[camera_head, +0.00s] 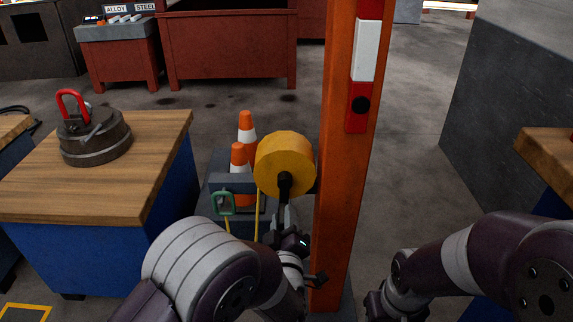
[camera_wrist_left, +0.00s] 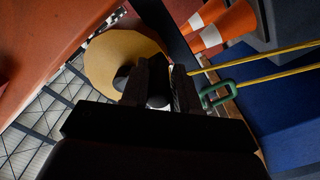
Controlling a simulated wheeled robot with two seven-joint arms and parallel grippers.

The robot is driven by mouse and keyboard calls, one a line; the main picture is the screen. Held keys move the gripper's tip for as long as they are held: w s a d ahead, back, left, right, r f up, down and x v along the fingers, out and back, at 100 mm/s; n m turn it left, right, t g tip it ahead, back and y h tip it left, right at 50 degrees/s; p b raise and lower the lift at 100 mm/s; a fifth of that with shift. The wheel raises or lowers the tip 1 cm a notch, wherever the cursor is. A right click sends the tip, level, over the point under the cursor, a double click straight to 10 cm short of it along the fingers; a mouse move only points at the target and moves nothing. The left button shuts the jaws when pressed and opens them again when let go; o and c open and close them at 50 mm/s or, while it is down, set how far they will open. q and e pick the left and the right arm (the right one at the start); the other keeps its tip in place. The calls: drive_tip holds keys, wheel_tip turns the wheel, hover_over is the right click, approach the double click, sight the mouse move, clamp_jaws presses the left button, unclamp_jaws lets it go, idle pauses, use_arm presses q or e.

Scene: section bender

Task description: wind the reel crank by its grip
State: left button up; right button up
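The yellow round reel (camera_head: 285,163) is on the near left side of the orange post (camera_head: 343,150). Its dark crank (camera_head: 285,187) hangs down from the hub. My left gripper (camera_head: 281,218) is at the crank's lower end. In the left wrist view the reel (camera_wrist_left: 112,62) lies beyond the left gripper's fingers (camera_wrist_left: 168,85). The fingers stand close together around the dark, round-ended grip (camera_wrist_left: 157,101), which is partly hidden between them. My right gripper (camera_head: 380,302) is low at the picture's bottom edge, right of the post, away from the reel; its fingers are not clear.
A green hook (camera_head: 224,204) and yellow straps (camera_head: 257,215) hang beside the reel. Orange-white cones (camera_head: 246,128) stand behind. A blue, wood-topped bench (camera_head: 150,150) with a dark round weight (camera_head: 95,140) is left. Another wooden top (camera_head: 548,150) is at right.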

use_arm(q)
drive_tip(key=o, duration=1)
drive_tip(key=shift+f, duration=0.15)
drive_tip(key=shift+o, duration=0.6)
